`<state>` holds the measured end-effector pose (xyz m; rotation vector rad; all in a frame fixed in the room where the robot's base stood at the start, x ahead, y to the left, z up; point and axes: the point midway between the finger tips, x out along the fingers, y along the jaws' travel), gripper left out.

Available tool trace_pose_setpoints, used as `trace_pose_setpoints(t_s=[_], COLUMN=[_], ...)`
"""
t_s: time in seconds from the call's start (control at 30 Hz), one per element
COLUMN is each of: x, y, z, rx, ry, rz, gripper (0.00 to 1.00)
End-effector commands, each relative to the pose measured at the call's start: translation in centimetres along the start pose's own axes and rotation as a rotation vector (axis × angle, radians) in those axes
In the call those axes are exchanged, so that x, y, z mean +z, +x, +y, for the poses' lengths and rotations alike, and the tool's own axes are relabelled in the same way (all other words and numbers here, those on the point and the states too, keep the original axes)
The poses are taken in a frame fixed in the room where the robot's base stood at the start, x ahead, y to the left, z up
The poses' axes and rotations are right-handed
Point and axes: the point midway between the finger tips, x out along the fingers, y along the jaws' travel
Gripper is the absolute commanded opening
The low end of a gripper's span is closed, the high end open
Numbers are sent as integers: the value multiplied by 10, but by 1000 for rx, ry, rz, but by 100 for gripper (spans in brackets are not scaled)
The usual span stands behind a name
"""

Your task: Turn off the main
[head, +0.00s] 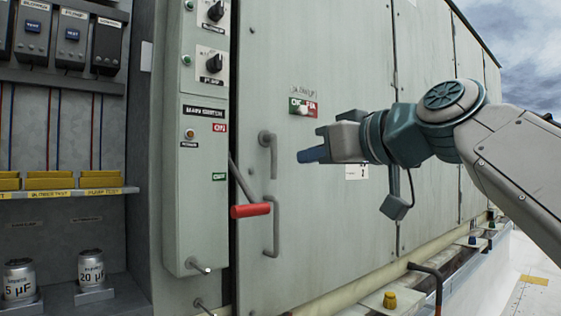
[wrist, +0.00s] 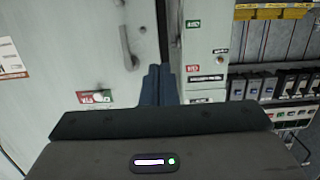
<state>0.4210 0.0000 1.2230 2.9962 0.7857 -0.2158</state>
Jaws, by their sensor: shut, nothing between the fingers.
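The main switch box (head: 200,215) is a tall pale green panel left of the large cabinet door. It has a black main switch label (head: 203,111), a red tag (head: 219,127) above and a green tag (head: 219,176) below; their lettering is hard to read. A grey lever on its right side slopes down and outward to a red grip (head: 250,211). My gripper (head: 312,155) is shut and empty, right of and above the red grip, apart from it. In the wrist view my gripper (wrist: 158,85) points toward the box (wrist: 206,40); the red grip does not show there.
The cabinet door (head: 330,240) has a bent handle (head: 268,150) and a pull bar (head: 273,228) close to the lever. A small switch (head: 302,107) sits above my gripper. A shelf with yellow bins (head: 50,181) and capacitors (head: 91,267) stands at left.

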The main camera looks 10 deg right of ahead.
Motion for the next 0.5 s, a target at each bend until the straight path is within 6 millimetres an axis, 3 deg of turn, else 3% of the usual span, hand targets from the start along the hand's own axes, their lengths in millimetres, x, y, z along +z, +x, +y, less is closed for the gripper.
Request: trace_pose_setpoints(t_s=[0.2,0.5], x=[-13,-13], y=[-20,-24], z=[16,18], rx=[0,-1], ry=[0,0], rz=[1,0], gripper=[0,0])
